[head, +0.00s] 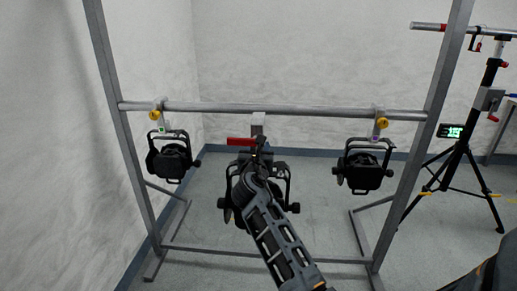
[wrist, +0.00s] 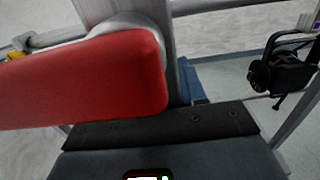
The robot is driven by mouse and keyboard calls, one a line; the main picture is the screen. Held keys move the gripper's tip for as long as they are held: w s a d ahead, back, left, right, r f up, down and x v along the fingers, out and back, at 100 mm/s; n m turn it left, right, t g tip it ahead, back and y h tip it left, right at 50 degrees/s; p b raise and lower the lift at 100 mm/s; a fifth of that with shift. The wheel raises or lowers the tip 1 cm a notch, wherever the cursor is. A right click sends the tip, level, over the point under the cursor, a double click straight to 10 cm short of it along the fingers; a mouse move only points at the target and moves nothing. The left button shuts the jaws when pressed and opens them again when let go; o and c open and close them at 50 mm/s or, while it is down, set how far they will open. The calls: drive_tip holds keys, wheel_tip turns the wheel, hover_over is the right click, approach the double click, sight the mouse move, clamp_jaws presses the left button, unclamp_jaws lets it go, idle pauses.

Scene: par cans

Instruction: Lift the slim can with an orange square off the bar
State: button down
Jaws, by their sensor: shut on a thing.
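Three black cans hang from the bar (head: 210,108). The left can (head: 170,160) has a small green square at its clamp, and the right can (head: 364,170) has a purple one. The middle can (head: 283,190) is largely hidden behind my arm; I see no orange square. Its grey clamp (head: 258,122) is on the bar, with a red lever (head: 239,141) pointing left. My gripper (head: 260,152) is shut at the middle can, just below the bar; the exact part held is hidden. In the wrist view the red lever (wrist: 85,80) fills the left, close above the dark jaws.
The frame's right post (head: 436,130) and left post (head: 122,130) bound the space. A black tripod stand (head: 468,140) is at the right. A white wall is close on the left. The floor beneath the bar is clear except for the frame's lower rails.

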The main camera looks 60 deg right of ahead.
drive_tip(key=shift+f+b, duration=0.6)
drive_tip(key=shift+f, duration=0.15)
drive_tip(key=shift+a, duration=0.1)
drive_tip(key=p+v, duration=0.3)
drive_tip(key=v, duration=1)
drive_tip(key=shift+a+p, duration=0.15)
drive_tip(key=shift+p, duration=0.15)
idle(1.5)
